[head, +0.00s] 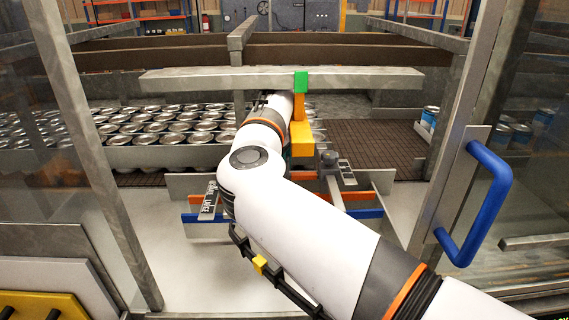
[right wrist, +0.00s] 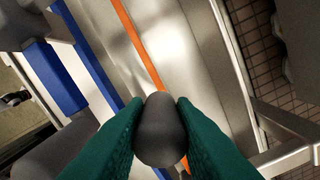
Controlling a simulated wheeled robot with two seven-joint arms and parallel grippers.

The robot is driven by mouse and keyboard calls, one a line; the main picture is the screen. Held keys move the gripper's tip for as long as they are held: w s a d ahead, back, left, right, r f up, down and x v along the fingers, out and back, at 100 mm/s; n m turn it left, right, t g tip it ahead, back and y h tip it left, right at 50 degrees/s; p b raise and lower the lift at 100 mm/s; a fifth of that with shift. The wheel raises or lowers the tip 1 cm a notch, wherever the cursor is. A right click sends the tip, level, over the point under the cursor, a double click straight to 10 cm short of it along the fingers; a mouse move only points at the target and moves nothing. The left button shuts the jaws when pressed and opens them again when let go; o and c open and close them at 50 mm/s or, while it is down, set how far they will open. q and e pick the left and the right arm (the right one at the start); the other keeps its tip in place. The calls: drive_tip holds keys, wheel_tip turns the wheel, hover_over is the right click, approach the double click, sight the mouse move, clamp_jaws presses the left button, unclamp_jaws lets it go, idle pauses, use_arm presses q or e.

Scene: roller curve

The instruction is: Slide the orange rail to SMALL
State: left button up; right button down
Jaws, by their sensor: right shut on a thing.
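The orange rail (head: 355,197) shows as a strip right of my arm in the head view, with a blue rail (head: 365,213) in front of it. In the right wrist view the orange rail (right wrist: 138,45) runs along bare metal beside the blue rail (right wrist: 92,68). My right gripper (right wrist: 160,104) has its teal fingers shut on a dark grey knob (right wrist: 160,135). In the head view my right arm hides most of the gripper and the middle of the rails. Two label plates, left (head: 209,201) and right (head: 346,172), are unreadable here. My left gripper is not in view.
Rows of cans (head: 130,128) stand behind at left. A brown conveyor (head: 375,145) lies behind at right. A grey crossbar (head: 380,78) spans the back. Frame posts and an open door with a blue handle (head: 498,180) flank the opening. A yellow block (head: 301,138) hangs beside my wrist.

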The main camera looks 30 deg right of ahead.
drive_tip(key=shift+w+d+r, duration=0.25)
drive_tip(key=shift+w+d, duration=0.15)
drive_tip(key=shift+w, duration=0.25)
drive_tip(key=c, duration=1.4)
unclamp_jaws()
drive_tip(key=shift+o, duration=1)
drive_tip(key=shift+w+d+f, duration=0.15)
wheel_tip(320, 180, up, 12)
drive_tip(key=b, duration=0.1)
